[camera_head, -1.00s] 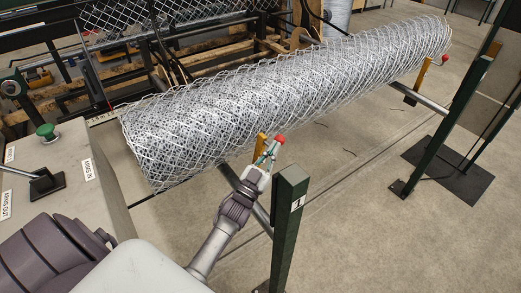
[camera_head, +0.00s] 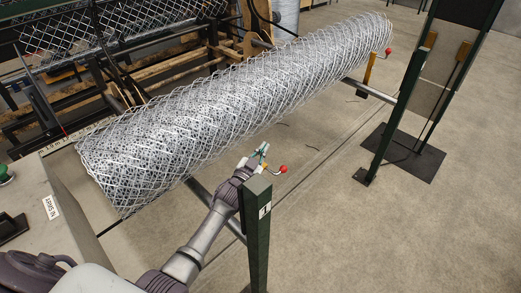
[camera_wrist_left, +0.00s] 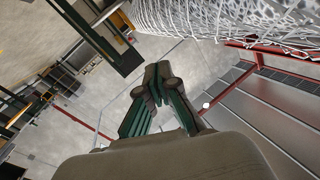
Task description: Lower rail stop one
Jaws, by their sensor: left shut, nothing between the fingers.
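Rail stop one (camera_head: 272,166) is beside the green post marked 1 (camera_head: 258,225). Its red knob (camera_head: 283,169) and short lever show just right of the post top; its yellow upright no longer stands above the rail. My left gripper (camera_head: 261,152) is shut and empty, just up and left of the knob. Whether it touches the lever cannot be told. In the left wrist view the gripper's fingers (camera_wrist_left: 156,82) come together at the tips with nothing between them. My right gripper is not in view.
A large chain-link roll (camera_head: 230,105) lies behind the gripper. A second yellow stop (camera_head: 369,69) with a red knob stands upright at the far end, near another green post (camera_head: 396,115). A grey cabinet (camera_head: 65,225) is at the left. Floor at right is open.

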